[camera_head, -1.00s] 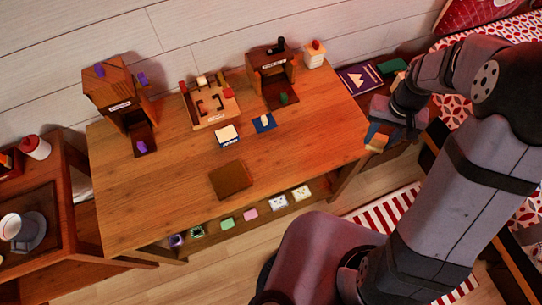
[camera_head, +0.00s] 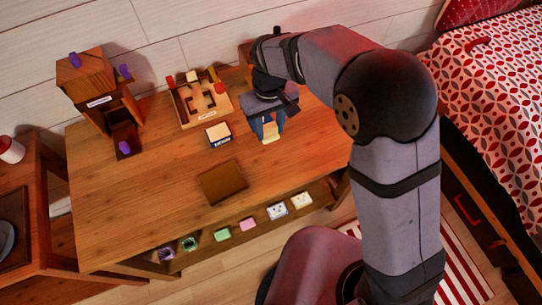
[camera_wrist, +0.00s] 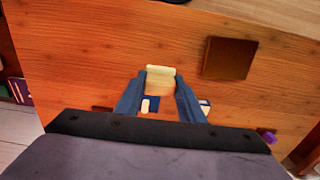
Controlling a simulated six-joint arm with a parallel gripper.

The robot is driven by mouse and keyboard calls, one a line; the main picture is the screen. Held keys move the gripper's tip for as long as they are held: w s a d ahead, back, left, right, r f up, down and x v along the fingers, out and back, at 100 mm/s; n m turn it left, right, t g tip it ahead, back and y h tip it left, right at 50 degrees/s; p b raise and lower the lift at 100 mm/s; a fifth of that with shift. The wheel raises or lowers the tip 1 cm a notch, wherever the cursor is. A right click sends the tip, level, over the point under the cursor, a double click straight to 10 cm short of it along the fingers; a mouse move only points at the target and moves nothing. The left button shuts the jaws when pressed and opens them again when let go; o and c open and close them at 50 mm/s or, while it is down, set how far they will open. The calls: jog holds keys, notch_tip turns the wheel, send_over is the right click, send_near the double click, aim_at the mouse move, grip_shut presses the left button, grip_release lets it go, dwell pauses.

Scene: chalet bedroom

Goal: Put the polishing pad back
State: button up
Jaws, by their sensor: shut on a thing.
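My gripper (camera_head: 269,128) is shut on a tan, cream-faced block, which I take to be the polishing pad (camera_head: 270,137). The pad is held above the right part of the wooden table, pointing down. In the wrist view the pad (camera_wrist: 160,78) sits between the two blue fingers (camera_wrist: 160,88). Beyond it in that view lies a blue mat with a white piece (camera_wrist: 149,103), partly hidden by the fingers; my gripper covers it in the head view. A small cream-topped box with a dark blue label (camera_head: 218,135) stands left of my gripper.
A brown square board (camera_head: 222,182) lies on the table (camera_head: 150,185). Behind are a wooden cabinet with purple knobs (camera_head: 92,77) and a wooden compartment tray (camera_head: 203,104). My arm mostly hides another wooden box. Several small coloured items line a lower shelf. The table's front left is clear.

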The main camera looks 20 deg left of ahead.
jog(key=shift+s+d+r, duration=0.1)
jog(key=shift+d+r, duration=0.05)
jog(key=shift+r, duration=0.2)
jog(key=shift+s+d, duration=0.25)
jog(key=shift+f+p, duration=1)
jog(key=shift+f, duration=4.05)
jog(key=shift+f, duration=0.15)
jog(key=o, duration=1)
notch_tip(320, 180, up, 12)
jog(key=shift+r+b, duration=0.2)
jog(key=shift+b, duration=1.05)
